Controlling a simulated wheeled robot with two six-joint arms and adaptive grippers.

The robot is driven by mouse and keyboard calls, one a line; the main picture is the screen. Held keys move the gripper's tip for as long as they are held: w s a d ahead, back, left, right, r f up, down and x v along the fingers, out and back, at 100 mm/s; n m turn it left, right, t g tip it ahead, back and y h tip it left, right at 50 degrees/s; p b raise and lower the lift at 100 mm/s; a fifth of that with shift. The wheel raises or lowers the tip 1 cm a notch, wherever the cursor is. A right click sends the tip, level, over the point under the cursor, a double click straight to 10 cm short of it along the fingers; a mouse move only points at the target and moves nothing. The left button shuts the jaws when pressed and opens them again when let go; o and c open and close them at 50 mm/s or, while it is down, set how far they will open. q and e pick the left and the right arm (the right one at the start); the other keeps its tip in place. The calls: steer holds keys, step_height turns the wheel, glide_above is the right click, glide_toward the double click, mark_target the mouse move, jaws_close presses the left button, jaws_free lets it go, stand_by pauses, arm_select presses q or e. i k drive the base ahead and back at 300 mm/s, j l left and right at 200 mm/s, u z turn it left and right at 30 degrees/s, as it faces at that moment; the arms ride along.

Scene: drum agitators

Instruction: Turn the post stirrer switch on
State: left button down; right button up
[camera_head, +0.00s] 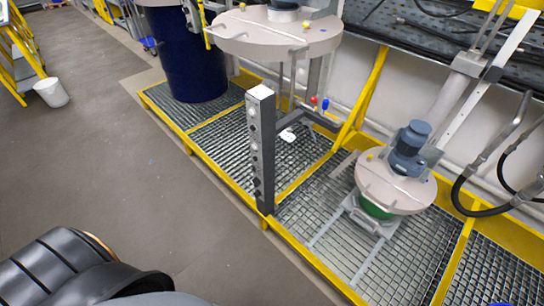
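A grey metal post (262,150) stands upright at the near edge of a grated platform in the camera_head view. Several small dark switches or knobs run down its narrow face. They are too small for me to tell their positions or labels. Neither of my grippers is in view, and nothing touches the post.
The yellow-framed grated platform (318,172) carries a raised round agitator lid (275,35), a dark blue drum (186,60) and a lower lid with a motor (408,150). Black hoses hang at right. A white bucket (51,92) stands left. The floor before the post is clear.

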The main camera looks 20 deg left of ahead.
mark_target(256, 182)
steer(key=j+z, duration=0.3)
steer(key=j, duration=3.8)
steer(key=k, duration=0.05)
